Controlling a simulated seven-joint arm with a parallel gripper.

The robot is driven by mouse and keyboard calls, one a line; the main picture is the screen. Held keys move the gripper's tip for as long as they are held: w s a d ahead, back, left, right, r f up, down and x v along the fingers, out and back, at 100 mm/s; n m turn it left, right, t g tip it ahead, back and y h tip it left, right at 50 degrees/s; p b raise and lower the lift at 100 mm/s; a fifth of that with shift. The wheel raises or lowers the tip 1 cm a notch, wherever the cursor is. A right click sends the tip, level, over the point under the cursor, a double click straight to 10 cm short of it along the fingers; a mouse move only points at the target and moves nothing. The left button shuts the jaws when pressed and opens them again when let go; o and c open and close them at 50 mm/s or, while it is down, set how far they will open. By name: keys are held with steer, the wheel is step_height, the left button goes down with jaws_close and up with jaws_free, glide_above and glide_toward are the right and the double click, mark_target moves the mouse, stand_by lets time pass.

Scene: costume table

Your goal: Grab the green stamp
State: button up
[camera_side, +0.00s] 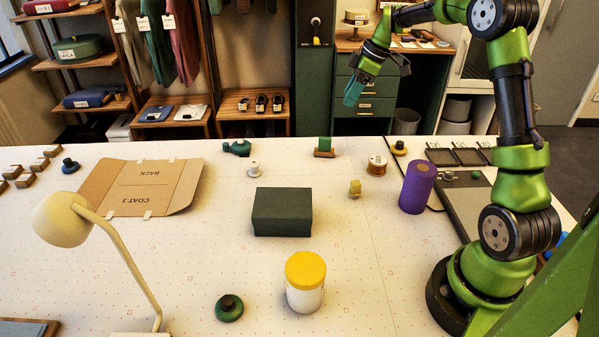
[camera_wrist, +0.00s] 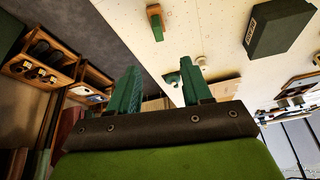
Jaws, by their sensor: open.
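A dark green box (camera_side: 282,211) sits mid-table. A purple cylinder (camera_side: 416,187) stands at right.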

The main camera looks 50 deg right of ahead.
glide_toward(326, 138)
steer(key=shift+n, duration=0.3)
steer(key=x, duration=0.5)
steer(key=shift+s+a, duration=0.1)
steer(key=shift+a, duration=0.15)
steer(key=shift+d+x, duration=0.15)
steer(key=shift+x, duration=1.3)
steer(key=shift+d+x, duration=0.15)
steer(key=shift+x, duration=1.3)
steer(key=shift+c, duration=0.5)
jaws_close()
